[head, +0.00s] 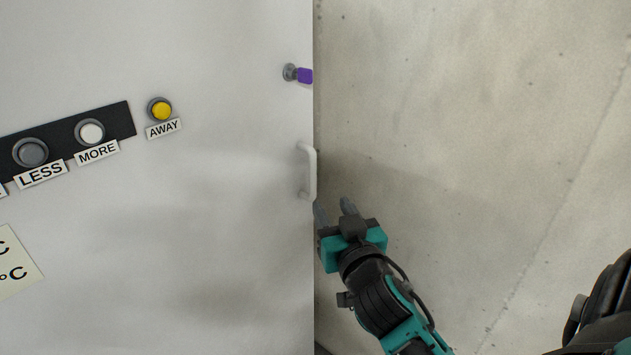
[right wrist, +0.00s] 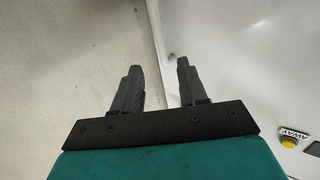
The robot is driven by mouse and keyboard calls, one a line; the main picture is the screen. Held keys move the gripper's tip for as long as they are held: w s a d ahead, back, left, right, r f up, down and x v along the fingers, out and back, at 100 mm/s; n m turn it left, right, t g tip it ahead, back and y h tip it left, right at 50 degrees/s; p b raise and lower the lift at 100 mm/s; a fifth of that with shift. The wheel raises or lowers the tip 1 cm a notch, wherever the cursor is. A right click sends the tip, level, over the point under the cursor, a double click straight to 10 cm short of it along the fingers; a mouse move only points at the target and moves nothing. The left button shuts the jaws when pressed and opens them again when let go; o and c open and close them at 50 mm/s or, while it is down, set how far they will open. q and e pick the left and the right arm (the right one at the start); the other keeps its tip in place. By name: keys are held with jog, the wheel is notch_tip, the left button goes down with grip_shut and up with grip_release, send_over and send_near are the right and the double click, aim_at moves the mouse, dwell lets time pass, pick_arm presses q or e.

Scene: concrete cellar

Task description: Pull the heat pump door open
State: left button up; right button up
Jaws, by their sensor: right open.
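The heat pump door (head: 220,240) is a large pale grey panel filling the left half of the head view; it looks shut. Its white bar handle (head: 312,175) stands upright near the panel's right edge. My right gripper (head: 335,207) is open and empty, just below and slightly right of the handle, apart from it in the picture. In the right wrist view, the open gripper (right wrist: 159,66) points along the edge of the panel (right wrist: 240,60); I cannot clearly make out the handle there. My left gripper is not in view.
A purple key (head: 305,75) sticks out of a lock above the handle. A yellow AWAY button (head: 161,110), a white MORE button (head: 91,132) and a grey LESS button (head: 31,152) sit on the panel. Bare concrete (head: 480,130) lies to the right.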

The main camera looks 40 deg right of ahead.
aim_at(314, 176)
jog(key=x, duration=1.1)
jog(key=shift+w, duration=0.1)
grip_shut()
dwell(0.3)
